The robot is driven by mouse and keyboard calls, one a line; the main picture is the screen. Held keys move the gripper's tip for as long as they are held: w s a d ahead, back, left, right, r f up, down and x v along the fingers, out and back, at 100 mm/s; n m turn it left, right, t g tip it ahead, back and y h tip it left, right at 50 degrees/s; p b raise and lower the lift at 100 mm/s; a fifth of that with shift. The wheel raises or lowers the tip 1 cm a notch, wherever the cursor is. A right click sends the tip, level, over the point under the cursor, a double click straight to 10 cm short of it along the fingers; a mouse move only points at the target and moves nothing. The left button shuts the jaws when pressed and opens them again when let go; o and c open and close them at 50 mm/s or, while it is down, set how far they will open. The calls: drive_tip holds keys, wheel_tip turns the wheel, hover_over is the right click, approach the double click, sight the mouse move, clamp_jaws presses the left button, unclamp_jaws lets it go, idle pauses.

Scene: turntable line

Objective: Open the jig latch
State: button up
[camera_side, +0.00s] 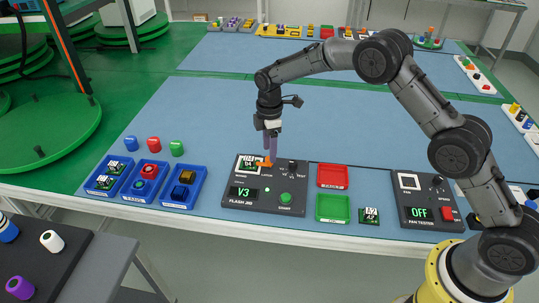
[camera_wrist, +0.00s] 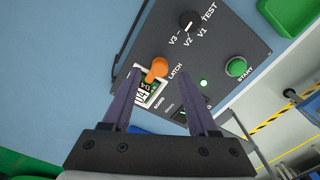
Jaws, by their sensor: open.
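The flash jig (camera_side: 262,205) is a dark box on the blue table, with a green display reading V3, a green START button (camera_side: 285,198) and a selector knob (camera_wrist: 188,22). Its orange latch (camera_wrist: 158,69) is a lever beside the board slot; it also shows in the side view (camera_side: 264,162). A board (camera_wrist: 149,92) with a white label and green edge sits in the slot, partly under the latch. My gripper (camera_wrist: 166,98) is open and points down above the jig, with its fingers apart on either side of the slot area. I cannot tell whether a finger touches the latch.
Blue trays (camera_side: 182,187) with parts stand left of the jig, with blue, red and green caps behind them. A red tray (camera_side: 333,176), a green tray (camera_side: 333,208) and a loose board (camera_side: 369,216) lie right. The fan tester (camera_side: 428,203) is further right.

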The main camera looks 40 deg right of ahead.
drive_tip(key=shift+f, duration=1.5)
clamp_jaws()
